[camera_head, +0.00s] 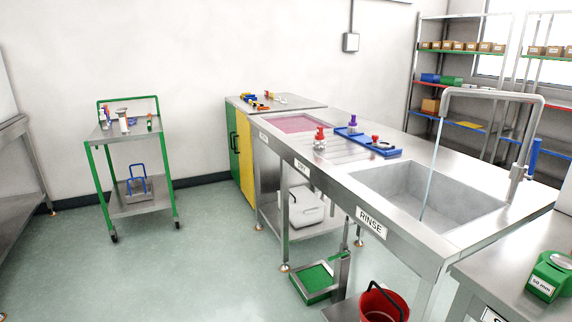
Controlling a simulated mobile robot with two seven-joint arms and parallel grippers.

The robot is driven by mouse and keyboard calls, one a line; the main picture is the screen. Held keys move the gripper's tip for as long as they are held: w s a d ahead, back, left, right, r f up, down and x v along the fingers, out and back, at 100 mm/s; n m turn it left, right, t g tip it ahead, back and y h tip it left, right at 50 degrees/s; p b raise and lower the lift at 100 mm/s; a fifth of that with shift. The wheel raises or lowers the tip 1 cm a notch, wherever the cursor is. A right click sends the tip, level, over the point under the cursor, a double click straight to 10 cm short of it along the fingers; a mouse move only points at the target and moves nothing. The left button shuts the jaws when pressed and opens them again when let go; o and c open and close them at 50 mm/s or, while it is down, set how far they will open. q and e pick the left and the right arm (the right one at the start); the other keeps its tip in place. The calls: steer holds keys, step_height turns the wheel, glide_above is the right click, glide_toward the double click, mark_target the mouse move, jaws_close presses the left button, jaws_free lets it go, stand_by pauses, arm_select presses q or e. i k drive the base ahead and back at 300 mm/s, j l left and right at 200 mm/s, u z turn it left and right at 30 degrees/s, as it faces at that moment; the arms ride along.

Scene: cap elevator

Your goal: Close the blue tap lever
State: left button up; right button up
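The blue tap lever (534,156) stands upright beside the base of the grey tap (517,172) at the right end of the sink counter. The tap's spout arches left over the rinse basin (462,205). A thin pale blue stream of water (432,170) falls from the spout into the basin. Neither of my grippers is in view.
A steel counter (390,226) marked RINSE runs along the right. A blue tray (368,143) and red-topped bottle (320,138) stand on it. A green trolley (140,208) stands left. A red bucket (383,303) is below the counter. Open floor (215,250) lies between.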

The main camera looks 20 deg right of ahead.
mark_target(529, 175)
steer(key=i+j+z, duration=0.8)
steer(key=j+z, duration=0.25)
steer(key=i+j+z, duration=0.2)
steer(key=j+z, duration=0.15)
